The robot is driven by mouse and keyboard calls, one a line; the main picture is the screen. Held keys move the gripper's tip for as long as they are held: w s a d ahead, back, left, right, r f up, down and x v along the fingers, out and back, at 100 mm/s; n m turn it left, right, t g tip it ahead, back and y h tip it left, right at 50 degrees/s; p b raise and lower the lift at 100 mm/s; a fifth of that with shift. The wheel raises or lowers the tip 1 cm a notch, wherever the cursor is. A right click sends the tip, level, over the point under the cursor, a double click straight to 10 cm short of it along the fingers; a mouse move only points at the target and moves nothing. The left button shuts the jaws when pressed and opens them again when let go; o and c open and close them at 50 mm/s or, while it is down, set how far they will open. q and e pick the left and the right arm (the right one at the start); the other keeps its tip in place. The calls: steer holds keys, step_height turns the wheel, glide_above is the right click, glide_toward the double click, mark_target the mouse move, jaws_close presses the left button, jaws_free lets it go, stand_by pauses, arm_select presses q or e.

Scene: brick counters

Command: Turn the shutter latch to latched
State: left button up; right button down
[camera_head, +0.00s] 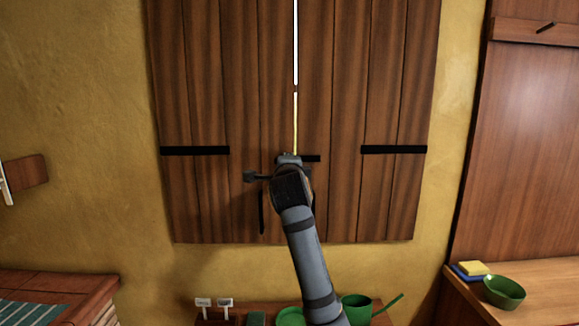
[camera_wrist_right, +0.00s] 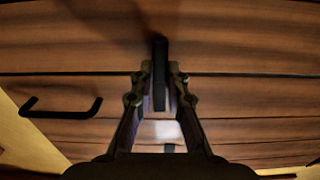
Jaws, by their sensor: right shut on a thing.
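The wooden shutters (camera_head: 345,100) hang closed on the yellow wall, with a thin bright gap between the two leaves. The black shutter latch bar (camera_head: 250,176) shows left of my right gripper (camera_head: 288,165), lying roughly level; the rest is hidden behind the gripper and wrist. In the right wrist view the latch bar (camera_wrist_right: 161,60) runs between the fingertips of my right gripper (camera_wrist_right: 159,80), which is shut on it. A short black piece (camera_head: 312,158) shows on the right leaf, just right of the gripper. My left gripper is not in view.
A black pull handle (camera_head: 262,213) stands upright below the latch and shows in the right wrist view (camera_wrist_right: 60,110). Below are a shelf with green pots (camera_head: 356,308) and labels. A counter at right holds a green bowl (camera_head: 504,291) and sponges (camera_head: 473,268).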

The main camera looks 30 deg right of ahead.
steer(key=shift+r, duration=0.3)
steer(key=c, duration=1.6)
jaws_free()
steer(key=shift+w+f, duration=0.1)
steer(key=shift+o, duration=1.3)
steer(key=shift+w+a+f, duration=0.1)
steer(key=shift+w+f, duration=0.05)
steer(key=shift+w, duration=0.1)
steer(key=shift+s, duration=0.15)
steer(key=v, duration=1.2)
steer(key=shift+s, duration=0.1)
